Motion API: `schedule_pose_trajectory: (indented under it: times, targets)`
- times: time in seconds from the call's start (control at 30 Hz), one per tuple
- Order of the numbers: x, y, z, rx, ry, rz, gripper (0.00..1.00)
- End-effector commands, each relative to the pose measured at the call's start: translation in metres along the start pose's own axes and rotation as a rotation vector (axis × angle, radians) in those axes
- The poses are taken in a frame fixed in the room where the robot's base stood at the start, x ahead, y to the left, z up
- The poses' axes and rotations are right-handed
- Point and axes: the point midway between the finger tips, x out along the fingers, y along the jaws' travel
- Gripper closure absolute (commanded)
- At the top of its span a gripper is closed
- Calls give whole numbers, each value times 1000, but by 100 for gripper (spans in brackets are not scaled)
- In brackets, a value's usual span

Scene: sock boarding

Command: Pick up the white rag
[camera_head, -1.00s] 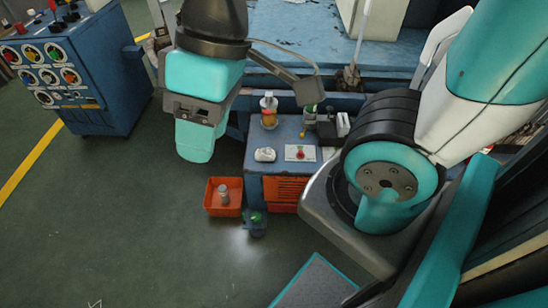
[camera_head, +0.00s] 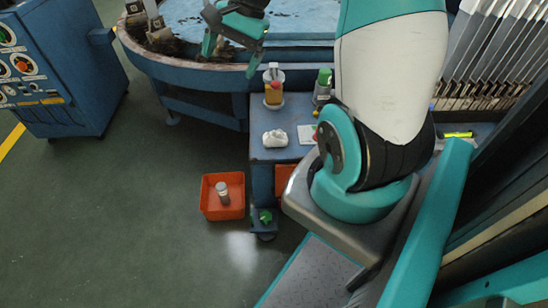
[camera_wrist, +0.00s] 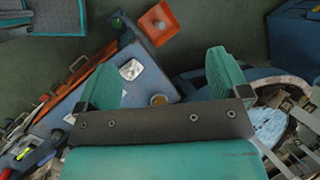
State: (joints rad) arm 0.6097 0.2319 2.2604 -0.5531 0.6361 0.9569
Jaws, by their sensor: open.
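The white rag (camera_head: 274,138) lies crumpled on the small blue side table (camera_head: 262,155), near its left edge. In the wrist view the rag (camera_wrist: 131,69) shows between my fingers, close to the left one. My gripper (camera_head: 231,52) has its teal fingers spread, with nothing between them. In the head view it is up and to the left of the rag, in front of the large round blue table. The wrist view shows the gripper (camera_wrist: 165,70) apart from the rag.
A yellow bottle (camera_head: 273,88) stands behind the rag, and a green-capped bottle (camera_head: 323,86) stands to its right. A white card (camera_head: 306,134) lies beside the rag. An orange bin (camera_head: 210,206) holding a small jar (camera_head: 223,193) is on the floor. A blue cabinet (camera_head: 60,70) stands left.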

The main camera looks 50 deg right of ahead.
Motion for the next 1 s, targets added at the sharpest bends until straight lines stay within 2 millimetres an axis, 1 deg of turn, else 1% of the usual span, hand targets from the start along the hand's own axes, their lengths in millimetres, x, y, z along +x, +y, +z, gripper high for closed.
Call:
schedule_pose_trajectory:
  times: [0.03,0.07,0.1,0.17,0.2,0.3,0.4,0.5,0.57,0.9,1.0]
  targets:
    - [36,30,-51,197,8,-28,6]
    - [44,43,-73,307,12,-46,6]
    - [53,61,-100,447,14,-69,6]
    - [66,89,-135,638,16,-102,6]
    - [73,107,-154,749,15,-124,6]
    - [86,144,-189,965,9,-169,6]
    - [92,167,-208,1096,2,-197,6]
    - [99,176,-216,1153,-1,-209,6]
    - [108,176,-218,1163,-3,-210,6]
    - [183,163,-225,1158,-3,-207,6]
    - [199,160,-227,1158,-2,-208,6]
